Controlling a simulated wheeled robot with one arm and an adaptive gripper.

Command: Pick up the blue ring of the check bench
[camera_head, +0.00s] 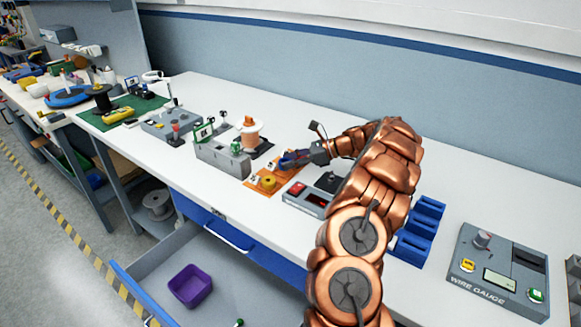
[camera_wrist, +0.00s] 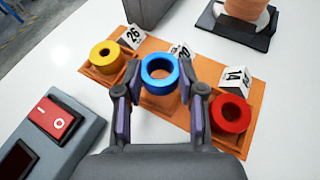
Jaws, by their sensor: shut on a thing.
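The blue ring (camera_wrist: 160,87) is between the two fingers of my gripper (camera_wrist: 160,105) in the wrist view. The fingers are shut on it, one on each side. It is over the middle of an orange board (camera_wrist: 180,127); I cannot tell whether it still touches the board. In the head view my gripper (camera_head: 293,160) is over the orange board (camera_head: 254,182), and the ring is mostly hidden by the fingers.
A yellow ring (camera_wrist: 106,56) sits on the board's left and a red ring (camera_wrist: 230,113) on its right. Small number cards stand behind them. A grey box with a red switch (camera_wrist: 53,117) is close at left. A copper spool (camera_head: 250,133) stands behind. A drawer (camera_head: 215,270) is open below.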

